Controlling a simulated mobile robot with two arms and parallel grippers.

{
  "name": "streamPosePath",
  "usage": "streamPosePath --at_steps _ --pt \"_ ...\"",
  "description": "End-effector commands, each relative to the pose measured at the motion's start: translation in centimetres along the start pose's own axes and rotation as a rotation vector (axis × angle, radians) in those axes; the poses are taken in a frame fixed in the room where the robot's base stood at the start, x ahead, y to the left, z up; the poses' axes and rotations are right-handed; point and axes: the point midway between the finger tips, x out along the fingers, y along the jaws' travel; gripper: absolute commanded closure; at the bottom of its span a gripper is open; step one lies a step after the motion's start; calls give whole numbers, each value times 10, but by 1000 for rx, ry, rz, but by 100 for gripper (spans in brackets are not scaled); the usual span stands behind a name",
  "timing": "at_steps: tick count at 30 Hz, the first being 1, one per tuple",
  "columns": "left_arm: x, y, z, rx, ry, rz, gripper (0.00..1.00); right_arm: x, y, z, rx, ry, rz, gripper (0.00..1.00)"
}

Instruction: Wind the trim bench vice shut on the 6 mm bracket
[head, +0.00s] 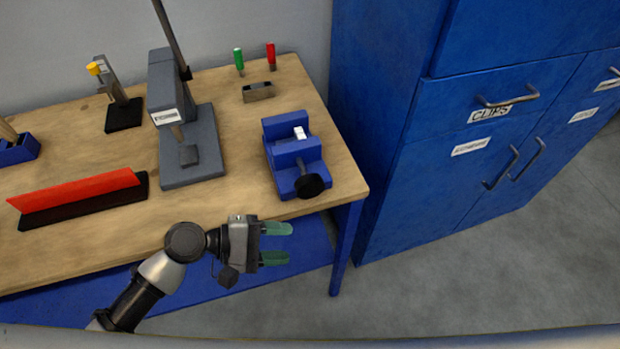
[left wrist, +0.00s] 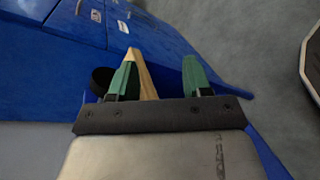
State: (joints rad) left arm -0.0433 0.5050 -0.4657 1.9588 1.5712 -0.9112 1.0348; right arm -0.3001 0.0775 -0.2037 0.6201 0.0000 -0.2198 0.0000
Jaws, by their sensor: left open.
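The blue bench vice (head: 284,156) stands at the right front corner of the workbench. Its black round handle (head: 309,186) faces the bench's front edge. A small white piece (head: 300,132) shows at the vice's jaws; I cannot tell whether it is the bracket or a label. My left gripper (head: 288,243) is open and empty, in front of the bench edge and apart from the vice, its green fingers pointing right. In the left wrist view, a dark round shape (left wrist: 101,80), apparently the handle, shows beside the left finger. My right gripper is not in view.
The wooden workbench (head: 235,205) carries a grey press (head: 190,150), a red strip on a black base (head: 85,197), a small metal block (head: 258,92) and green and red-handled tools (head: 238,60). A blue cabinet (head: 390,175) stands close on the right. Floor in front is clear.

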Motion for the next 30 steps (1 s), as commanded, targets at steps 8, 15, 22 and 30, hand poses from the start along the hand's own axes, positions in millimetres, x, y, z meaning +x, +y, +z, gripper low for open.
streamPosePath --at_steps 8,15,22,30 --pt "-21 51 -26 -548 -119 168 51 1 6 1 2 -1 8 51" --pt "-38 80 -48 -874 -175 267 51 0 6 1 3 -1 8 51" --pt "-15 93 -47 -901 -182 277 51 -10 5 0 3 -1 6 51" --pt "34 109 -45 -899 -182 277 51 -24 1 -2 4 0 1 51"
